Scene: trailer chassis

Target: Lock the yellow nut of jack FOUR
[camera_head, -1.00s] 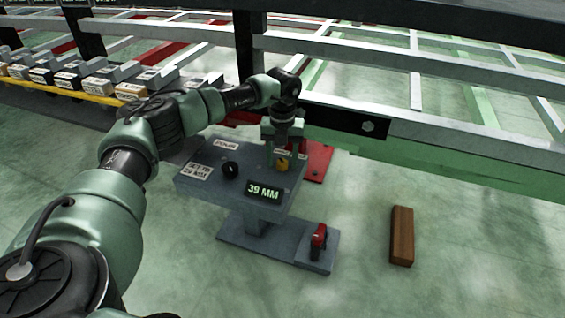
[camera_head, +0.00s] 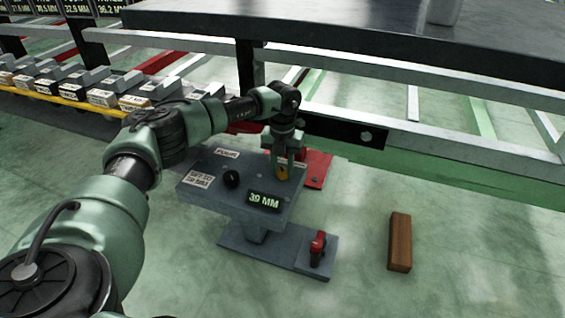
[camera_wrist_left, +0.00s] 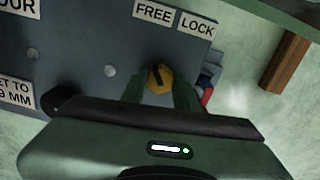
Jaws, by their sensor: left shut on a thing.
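The yellow nut (camera_head: 283,174) sits on the top plate of the grey jack stand (camera_head: 215,203), below the trailer frame. In the left wrist view the nut (camera_wrist_left: 159,78) has a dark mark on its top face. It lies between the fingertips, below the FREE label (camera_wrist_left: 153,12) and the LOCK label (camera_wrist_left: 198,27). My left gripper (camera_head: 283,168) points down and is shut on the nut. The jack's display (camera_head: 265,200) reads 39 MM. A label with "OUR" (camera_wrist_left: 14,14) is partly cut off. My right gripper is out of view.
A black knob (camera_head: 232,179) stands on the plate. A red-topped switch (camera_head: 318,248) is on the stand's lower base. A brown block (camera_head: 400,242) lies on the floor to the right. Trailer rails (camera_head: 390,125) pass close behind the gripper. A row of labelled blocks (camera_head: 103,97) lines the left.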

